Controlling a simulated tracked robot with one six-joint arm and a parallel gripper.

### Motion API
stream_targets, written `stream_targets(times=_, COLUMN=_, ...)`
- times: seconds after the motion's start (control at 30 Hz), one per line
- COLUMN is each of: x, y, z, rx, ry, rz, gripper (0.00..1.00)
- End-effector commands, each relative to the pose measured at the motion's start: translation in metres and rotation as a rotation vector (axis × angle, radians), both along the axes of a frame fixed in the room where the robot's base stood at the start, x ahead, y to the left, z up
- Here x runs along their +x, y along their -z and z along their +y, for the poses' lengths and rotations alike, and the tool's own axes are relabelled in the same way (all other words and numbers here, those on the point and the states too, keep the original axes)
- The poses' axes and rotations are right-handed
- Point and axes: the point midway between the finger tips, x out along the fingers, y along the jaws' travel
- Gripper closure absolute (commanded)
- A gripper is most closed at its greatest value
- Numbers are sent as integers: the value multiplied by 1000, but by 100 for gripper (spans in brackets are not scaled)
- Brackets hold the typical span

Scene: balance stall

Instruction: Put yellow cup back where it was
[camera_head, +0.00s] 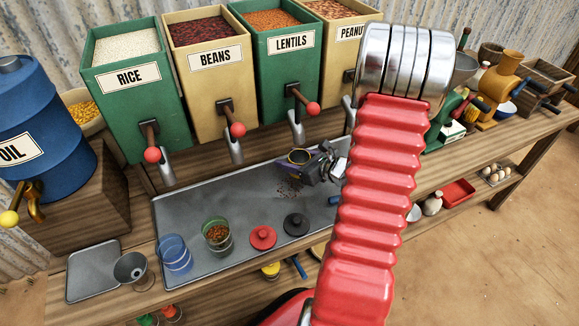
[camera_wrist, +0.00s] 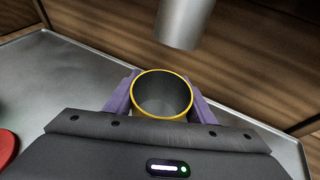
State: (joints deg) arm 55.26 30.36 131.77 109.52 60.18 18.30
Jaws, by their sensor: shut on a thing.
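The yellow cup (camera_wrist: 162,94) is between the two purple fingers of my gripper (camera_wrist: 161,99) in the wrist view, its yellow rim facing the camera and its inside looking dark and empty. In the head view the yellow cup (camera_head: 299,157) shows above the metal tray (camera_head: 190,212), held by my gripper (camera_head: 306,166), near the lentils and peanut spouts. My gripper is shut on the cup. A metal spout (camera_wrist: 185,22) is just beyond the cup in the wrist view. My red arm hides part of the tray's right side.
Dispensers for rice (camera_head: 128,80), beans (camera_head: 215,75) and lentils (camera_head: 290,60) line the back. Small dark bits (camera_head: 290,189) lie on the tray.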

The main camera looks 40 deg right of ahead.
Motion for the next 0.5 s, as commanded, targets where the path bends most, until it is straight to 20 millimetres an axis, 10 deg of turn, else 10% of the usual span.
stream_targets(times=0.5, x=-2, y=25, z=-3, rx=2, ry=7, rz=2, gripper=78)
